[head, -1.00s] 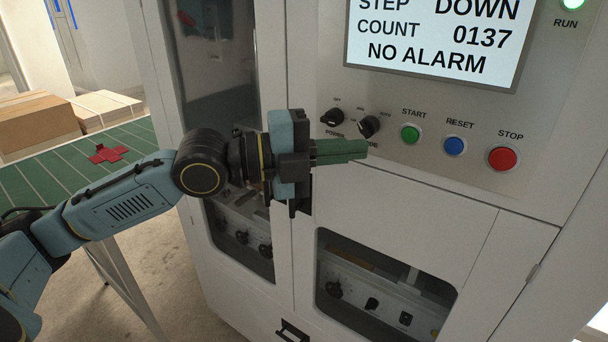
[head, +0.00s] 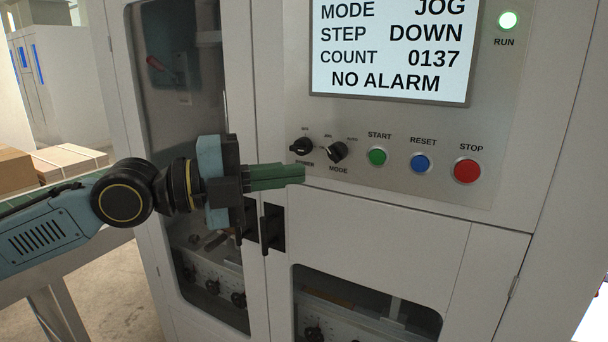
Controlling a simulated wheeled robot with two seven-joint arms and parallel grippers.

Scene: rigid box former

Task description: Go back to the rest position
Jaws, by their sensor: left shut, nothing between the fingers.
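My left gripper (head: 300,174) is shut and empty, with its green fingers pointing right. In the picture it lies just left of and below the power knob (head: 302,146) and mode knob (head: 337,152), in front of the white cabinet (head: 390,230). I cannot tell a contact with the panel. The screen (head: 392,52) reads MODE JOG, STEP DOWN, COUNT 0137, NO ALARM. The green START (head: 377,156), blue RESET (head: 420,163) and red STOP (head: 467,171) buttons are to the right. The RUN lamp (head: 508,20) is lit green. My right gripper is out of view.
Black door handles (head: 272,228) stick out below my left gripper. Glazed doors show the machine's inside. A conveyor with brown cardboard (head: 15,170) and a flat stack (head: 65,166) stands at the left behind my arm. Floor shows at the lower left.

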